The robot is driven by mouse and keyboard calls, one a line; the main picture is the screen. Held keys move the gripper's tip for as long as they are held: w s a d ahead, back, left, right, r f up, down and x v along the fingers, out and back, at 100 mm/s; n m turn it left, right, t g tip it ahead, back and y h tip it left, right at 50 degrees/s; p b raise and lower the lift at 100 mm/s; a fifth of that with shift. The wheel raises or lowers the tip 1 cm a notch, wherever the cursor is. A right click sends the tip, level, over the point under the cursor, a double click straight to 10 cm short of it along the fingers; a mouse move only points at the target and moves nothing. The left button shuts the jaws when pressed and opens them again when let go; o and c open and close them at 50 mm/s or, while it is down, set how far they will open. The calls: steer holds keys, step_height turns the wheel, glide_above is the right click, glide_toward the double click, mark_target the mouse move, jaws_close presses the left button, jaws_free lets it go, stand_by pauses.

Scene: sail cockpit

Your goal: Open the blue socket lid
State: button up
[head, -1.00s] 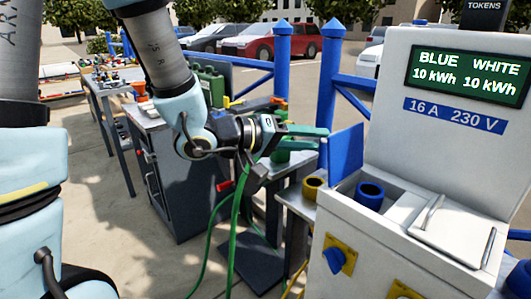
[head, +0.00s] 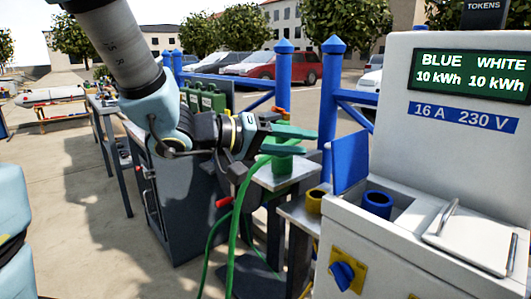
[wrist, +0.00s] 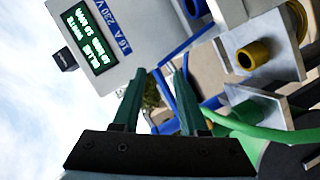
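The blue lid (head: 350,157) stands upright, swung open, at the left edge of the white pedestal's top in the head view. The blue socket (head: 377,203) is uncovered just right of it, in an open recess. In the wrist view the lid (wrist: 187,45) appears to show as a thin blue strip, nearly edge-on. My gripper (head: 312,141) is left of the lid, apart from it in the head view. Its green fingers (wrist: 160,72) are spread with nothing visible between them.
The pedestal (head: 420,150) has a screen and a closed pale lid (head: 480,240) with a handle at right. A blue post (head: 331,95) stands behind the lid. A yellow ring (head: 315,201) sits left of the socket. A green cable (head: 237,210) hangs below my gripper.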

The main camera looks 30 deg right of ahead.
steer(key=f+b+v, duration=0.1)
steer(key=b+v, duration=0.2)
steer(key=v, duration=0.3)
steer(key=shift+w+a+b, duration=0.15)
steer(key=shift+a+b, duration=0.05)
steer(key=shift+b, duration=0.1)
stand_by(0.8)
